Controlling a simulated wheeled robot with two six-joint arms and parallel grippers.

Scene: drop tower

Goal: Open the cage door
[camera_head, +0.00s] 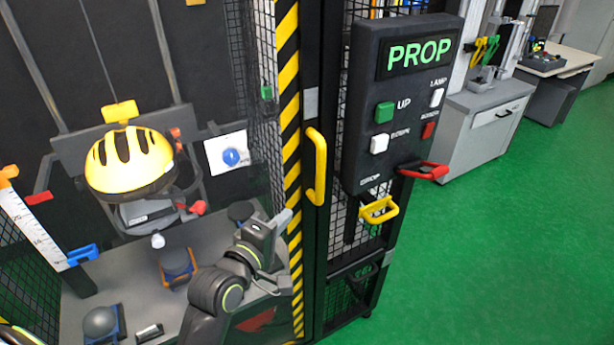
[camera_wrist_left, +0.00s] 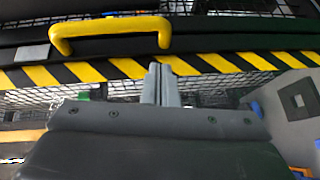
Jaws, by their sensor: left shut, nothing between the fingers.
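The cage door's yellow handle (camera_head: 318,165) is a vertical bar on a black post, right of a yellow-and-black striped strip (camera_head: 289,90). The handle also shows in the left wrist view (camera_wrist_left: 110,28), across the top left. My left gripper (camera_head: 285,217) is shut and empty, below and left of the handle and apart from it. In the left wrist view its fingertips (camera_wrist_left: 161,72) point at the striped strip. The door looks closed, but its clear panel is hard to make out. My right gripper is not in view.
A black control panel (camera_head: 400,100) reading PROP, with buttons and red (camera_head: 424,171) and yellow (camera_head: 379,209) pull handles, sticks out right of the door handle. Behind the door hang a yellow helmet (camera_head: 130,158) and its carriage. Green floor (camera_head: 500,240) is free at right.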

